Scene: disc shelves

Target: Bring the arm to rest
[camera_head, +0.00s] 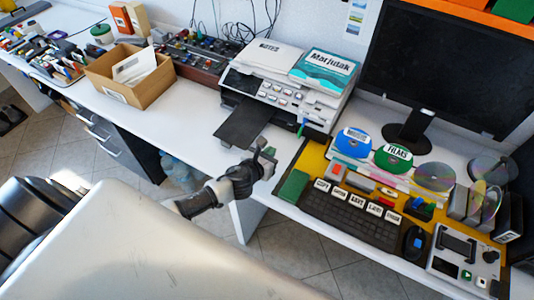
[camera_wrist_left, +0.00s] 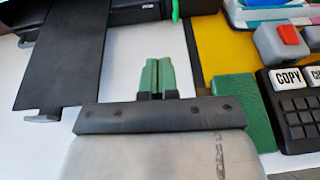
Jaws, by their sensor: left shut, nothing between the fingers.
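My left gripper (camera_head: 264,160) reaches in over the front edge of the white desk (camera_head: 205,115), between the printer and the keyboard. In the left wrist view its two green-tipped fingers (camera_wrist_left: 157,78) are pressed together with nothing between them. White desktop shows just beyond the fingertips. The gripper looks clear of the objects around it. My right gripper is in neither view.
A yellow mat (camera_head: 312,160) holds a green block (camera_head: 293,186), a keyboard (camera_head: 350,219) and discs (camera_head: 393,157). A monitor (camera_head: 450,65) stands behind. Tiled floor (camera_head: 285,258) lies in front.

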